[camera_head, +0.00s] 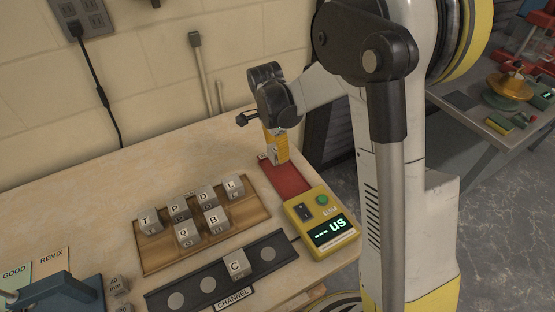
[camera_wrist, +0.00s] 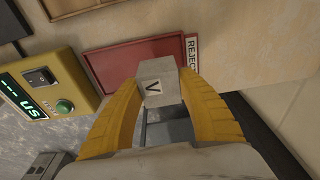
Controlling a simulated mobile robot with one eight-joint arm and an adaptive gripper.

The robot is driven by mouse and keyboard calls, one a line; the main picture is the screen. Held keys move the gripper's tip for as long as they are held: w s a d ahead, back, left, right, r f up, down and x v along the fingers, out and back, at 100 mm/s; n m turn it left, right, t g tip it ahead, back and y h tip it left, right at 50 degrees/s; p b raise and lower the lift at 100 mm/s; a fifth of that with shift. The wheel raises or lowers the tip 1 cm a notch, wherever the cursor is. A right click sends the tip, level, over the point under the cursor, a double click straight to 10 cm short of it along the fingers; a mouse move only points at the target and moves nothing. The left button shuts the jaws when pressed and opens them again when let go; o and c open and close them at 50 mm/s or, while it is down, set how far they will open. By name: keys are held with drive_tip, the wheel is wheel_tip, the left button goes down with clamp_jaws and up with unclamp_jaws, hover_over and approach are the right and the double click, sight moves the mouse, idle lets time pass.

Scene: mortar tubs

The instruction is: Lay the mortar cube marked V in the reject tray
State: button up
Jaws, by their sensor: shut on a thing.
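The grey mortar cube marked V (camera_wrist: 158,82) is held between the yellow fingers of my gripper (camera_wrist: 160,88) in the wrist view. In the head view my gripper (camera_head: 276,148) points down near the back of the red reject tray (camera_head: 287,178). In the wrist view the reject tray (camera_wrist: 112,64) lies beyond the cube, with its white REJECT label (camera_wrist: 191,52) at its right end. The cube overlaps the tray in this view. Its height above the tray, or whether it touches, cannot be told. The bare part of the tray that shows is empty.
A yellow ultrasonic meter (camera_head: 321,224) stands just in front of the tray. A wooden tray (camera_head: 160,258) holds several lettered cubes. A black channel strip (camera_head: 195,286) carries a cube marked C (camera_head: 238,264). The wall is close behind the bench.

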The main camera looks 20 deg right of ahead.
drive_tip(key=shift+f+b, duration=0.6)
drive_tip(key=shift+f, duration=1.05)
drive_tip(key=shift+f, duration=0.1)
drive_tip(key=shift+f, duration=0.15)
drive_tip(key=o, duration=1.3)
drive_tip(key=shift+o, duration=0.2)
